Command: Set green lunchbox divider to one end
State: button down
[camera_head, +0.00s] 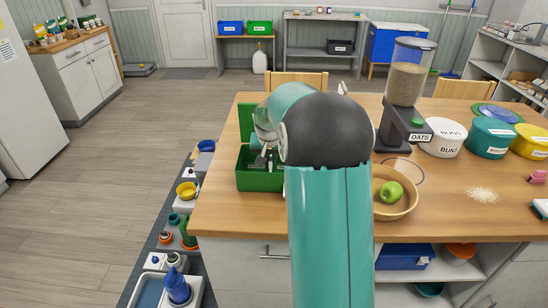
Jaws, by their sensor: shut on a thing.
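The green lunchbox (260,181) stands open at the left end of the wooden table, with its lid (246,112) raised at the back. My teal arm reaches over the table from the front, and its dark round joint covers the right side of the box. My gripper (262,158) points down into the box, partly hidden by my arm. Its fingers are shut on the divider, which I can barely make out inside the box.
A wooden bowl (400,206) with a green apple (391,192) is right of my arm. Spilled oats (482,194) lie farther right. Pet bowls and bottles line the floor at the table's left.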

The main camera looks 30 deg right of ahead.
jog(key=w+a, duration=0.1)
jog(key=a, duration=0.1)
jog(key=w+a, duration=0.2)
jog(key=shift+w+a, duration=0.25)
jog(key=c, duration=1.5)
grip_release()
jog(key=shift+r, duration=0.1)
jog(key=v, duration=1.3)
jog(key=shift+s+a+r, duration=0.15)
jog(key=shift+r, duration=0.15)
